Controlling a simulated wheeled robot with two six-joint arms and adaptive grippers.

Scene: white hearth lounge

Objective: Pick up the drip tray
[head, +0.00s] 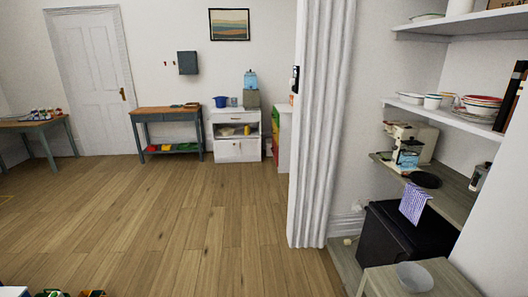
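I cannot pick out the drip tray for certain. A cream coffee machine (418,138) stands on a narrow wooden counter (452,200) in the alcove at the right. A clear blue container (408,157) stands at its front. A dark, flat, round item (425,180) lies on the counter in front of the machine; it is too small to tell whether it is a tray or a pan. Neither of my grippers shows in the head view.
A striped cloth (414,203) hangs over the counter edge above a black cabinet (400,240). A bowl (414,276) sits on a low wooden table (455,278). A white folding partition (322,130) borders the alcove. The wooden floor (180,220) on the left is mostly clear.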

